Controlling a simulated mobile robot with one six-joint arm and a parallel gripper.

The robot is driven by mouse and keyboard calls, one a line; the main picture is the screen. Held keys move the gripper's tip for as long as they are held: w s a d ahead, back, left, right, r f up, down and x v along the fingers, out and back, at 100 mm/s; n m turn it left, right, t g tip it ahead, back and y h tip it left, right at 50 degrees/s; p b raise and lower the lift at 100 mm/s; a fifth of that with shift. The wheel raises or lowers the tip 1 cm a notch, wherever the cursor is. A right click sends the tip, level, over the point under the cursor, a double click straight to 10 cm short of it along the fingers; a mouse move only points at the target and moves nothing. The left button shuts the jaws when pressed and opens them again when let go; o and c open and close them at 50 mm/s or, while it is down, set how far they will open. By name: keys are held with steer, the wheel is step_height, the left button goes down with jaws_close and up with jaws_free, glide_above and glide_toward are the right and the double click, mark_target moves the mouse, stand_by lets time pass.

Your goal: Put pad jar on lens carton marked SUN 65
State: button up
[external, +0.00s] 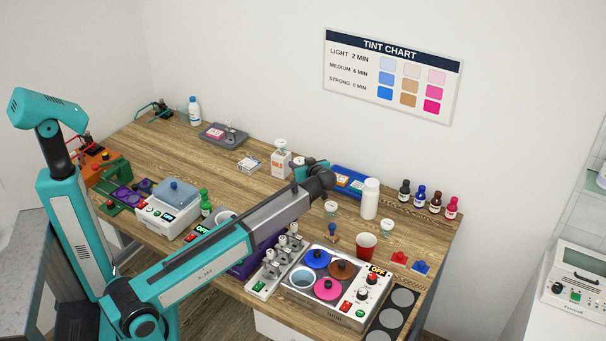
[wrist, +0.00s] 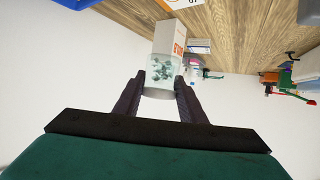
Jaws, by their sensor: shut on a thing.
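My gripper (wrist: 160,80) is shut on a clear jar (wrist: 160,72) with dark green bits inside, in the wrist view. That view is upside down, with the table at the top. A white carton with orange lettering (wrist: 170,37) shows directly beyond the jar, on its table side. I cannot tell whether the jar touches it. In the external view a white carton with orange marks (external: 281,164) stands just left of my gripper (external: 301,165), with a pale-topped jar (external: 281,143) above it. The lettering is too small to read, and my fingertips are unclear there.
A small white carton (external: 248,163) and a grey tray (external: 232,140) lie to the left. A blue tray (external: 360,197), a white bottle (external: 370,198) and another pale-topped jar (external: 331,207) stand to the right. Bare wood lies left of the cartons.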

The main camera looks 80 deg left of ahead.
steer(key=shift+f+p, duration=0.55)
steer(key=shift+f, duration=1.85)
steer(key=shift+f+p, duration=0.55)
steer(key=shift+f, duration=1.35)
steer(key=shift+f, duration=0.15)
steer(key=o, duration=1.1)
steer(key=shift+c, duration=0.2)
steer(key=shift+d+r, duration=0.1)
steer(key=shift+r, duration=0.15)
steer(key=b+v, duration=0.3)
steer(key=v, duration=0.8)
steer(key=shift+d, duration=0.4)
steer(key=shift+w, duration=0.2)
